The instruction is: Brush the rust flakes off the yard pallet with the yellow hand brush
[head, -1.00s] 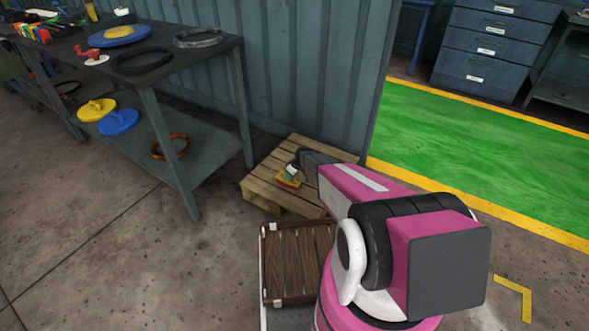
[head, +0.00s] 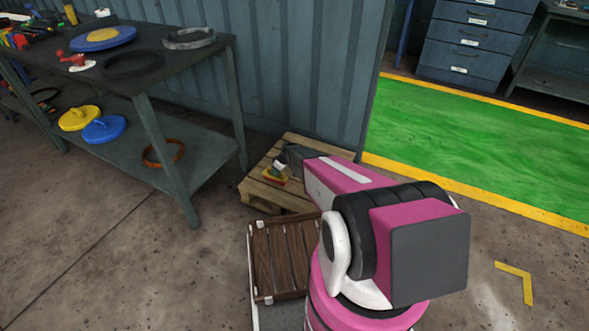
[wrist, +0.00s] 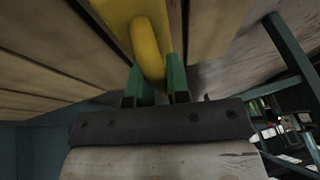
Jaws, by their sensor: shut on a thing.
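The yard pallet (head: 262,192) is a pale wooden pallet on the floor beside the blue corrugated wall. My gripper (head: 280,168) is over the pallet's top, shut on the yellow hand brush (head: 275,177). The wrist view shows the brush's yellow handle (wrist: 147,45) between the two green fingers (wrist: 157,82), with pallet slats beyond it. The brush is low at the pallet's top; I cannot tell whether its bristles touch the slats. I cannot make out any rust flakes. My arm hides the right part of the pallet.
A dark slatted wooden crate (head: 282,262) is in front of the pallet. A workbench (head: 150,80) with rings and discs stands to the left, one leg near the pallet. The green floor area (head: 480,145) at the right is clear.

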